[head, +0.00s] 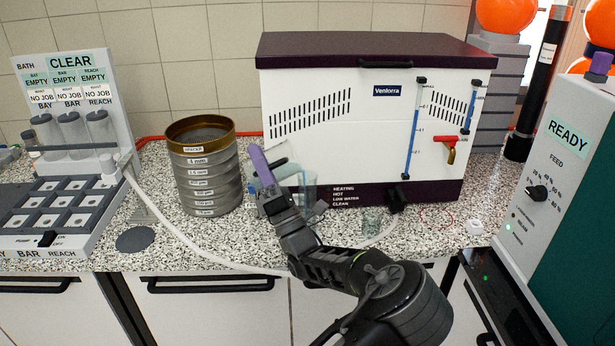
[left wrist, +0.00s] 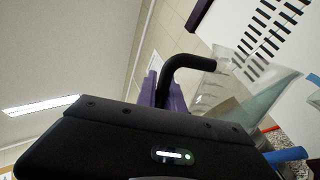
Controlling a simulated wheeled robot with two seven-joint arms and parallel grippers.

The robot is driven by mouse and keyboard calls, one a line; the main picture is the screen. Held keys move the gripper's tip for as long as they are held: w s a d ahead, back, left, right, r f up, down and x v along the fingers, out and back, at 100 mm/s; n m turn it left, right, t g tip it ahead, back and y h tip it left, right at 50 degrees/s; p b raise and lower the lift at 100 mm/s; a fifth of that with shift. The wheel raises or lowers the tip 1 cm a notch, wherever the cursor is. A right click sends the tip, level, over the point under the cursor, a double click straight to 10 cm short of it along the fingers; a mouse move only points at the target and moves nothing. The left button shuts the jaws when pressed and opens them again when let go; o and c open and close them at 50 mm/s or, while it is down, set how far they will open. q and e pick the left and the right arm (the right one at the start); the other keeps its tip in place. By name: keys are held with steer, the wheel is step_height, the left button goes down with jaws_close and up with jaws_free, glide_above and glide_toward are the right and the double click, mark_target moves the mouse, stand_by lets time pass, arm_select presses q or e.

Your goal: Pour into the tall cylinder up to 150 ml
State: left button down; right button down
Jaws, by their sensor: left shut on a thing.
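My left gripper (head: 272,172), with purple fingers, is shut on the dark handle (left wrist: 185,68) of a clear vessel. The clear vessel (head: 286,155) is tilted above the counter in front of the white bath; it also shows in the left wrist view (left wrist: 212,88). Just below it in the head view is another clear shape (head: 306,182), partly hidden by my gripper. I cannot tell if this is the tall cylinder, and no scale marks or liquid level can be read. My right gripper is not clearly in view.
A sieve stack (head: 207,170) stands left of my gripper. The white bath (head: 360,130) is behind it. A small clear glass (head: 372,220) stands to the right. A pale hose (head: 190,245) runs along the counter front. A grey-green feeder (head: 570,160) stands far right.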

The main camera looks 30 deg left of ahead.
arm_select(q)
steer(key=shift+w+d+r+m+t, duration=0.1)
steer(key=shift+d+r+m+t, duration=0.15)
steer(key=shift+m+t, duration=0.35)
steer(key=shift+w+d+r+m+t, duration=0.1)
steer(key=shift+r+m+t, duration=0.2)
steer(key=shift+m+t, duration=0.3)
arm_select(e)
steer(key=shift+f, duration=0.15)
